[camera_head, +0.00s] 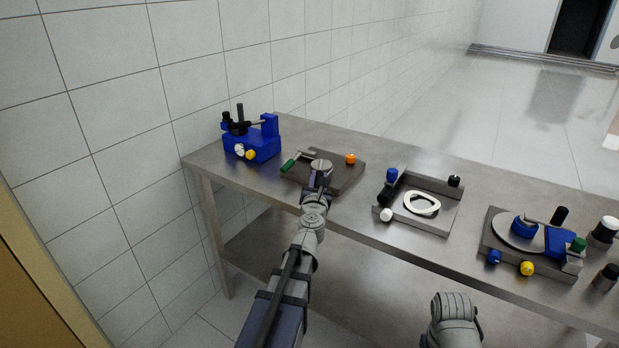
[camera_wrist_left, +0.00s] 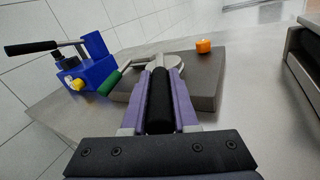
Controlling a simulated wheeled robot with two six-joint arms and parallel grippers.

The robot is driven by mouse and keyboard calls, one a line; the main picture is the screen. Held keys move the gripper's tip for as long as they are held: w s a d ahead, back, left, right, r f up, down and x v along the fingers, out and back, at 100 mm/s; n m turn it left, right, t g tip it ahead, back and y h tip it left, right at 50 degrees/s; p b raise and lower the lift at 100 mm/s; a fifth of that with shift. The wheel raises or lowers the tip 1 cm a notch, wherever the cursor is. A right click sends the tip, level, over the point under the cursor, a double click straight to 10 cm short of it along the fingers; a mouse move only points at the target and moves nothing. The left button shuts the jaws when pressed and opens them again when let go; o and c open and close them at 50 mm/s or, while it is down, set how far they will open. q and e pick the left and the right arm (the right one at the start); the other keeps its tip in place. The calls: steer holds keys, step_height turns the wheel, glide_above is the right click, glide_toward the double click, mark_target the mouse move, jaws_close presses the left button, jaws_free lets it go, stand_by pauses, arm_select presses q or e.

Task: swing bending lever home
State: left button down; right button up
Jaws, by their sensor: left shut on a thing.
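The bending fixture is a dark grey block (camera_head: 341,180) with a round metal disc (camera_head: 321,166) on top. A green-handled lever (camera_head: 288,166) sticks out to its left, and an orange knob (camera_head: 350,158) stands at its far right corner. My left gripper (camera_head: 318,183) is at the front edge of the block. In the left wrist view, its purple fingers (camera_wrist_left: 160,78) are shut around a black lever handle (camera_wrist_left: 159,112), which points back towards the wrist. The fingers partly hide where this handle meets the disc (camera_wrist_left: 163,63). My right gripper is out of view.
A blue device (camera_head: 251,146) with black handles stands at the bench's left end. To the right are a grey tray (camera_head: 440,216) with a white ring and a round-plate fixture (camera_head: 512,228). The steel bench (camera_head: 376,165) is bare between them; a tiled wall runs behind.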

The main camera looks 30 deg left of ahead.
arm_select(q)
steer(key=w+d+n+g+y, duration=0.1)
steer(key=y, duration=0.1)
steer(key=w+d+n+g+y, duration=0.1)
steer(key=d+n+y, duration=0.1)
steer(key=shift+w+g+y, duration=0.1)
steer(key=shift+g+y, duration=0.2)
steer(key=shift+w+d+n+g+y, duration=0.4)
steer(key=shift+d+n+g+y, duration=0.05)
steer(key=shift+n+g+y, duration=0.4)
steer(key=shift+w+d+n+g+y, duration=0.4)
steer(key=shift+n+g+y, duration=0.35)
steer(key=shift+n+g, duration=0.1)
steer(key=c, duration=0.7)
jaws_free()
steer(key=shift+v, duration=3.85)
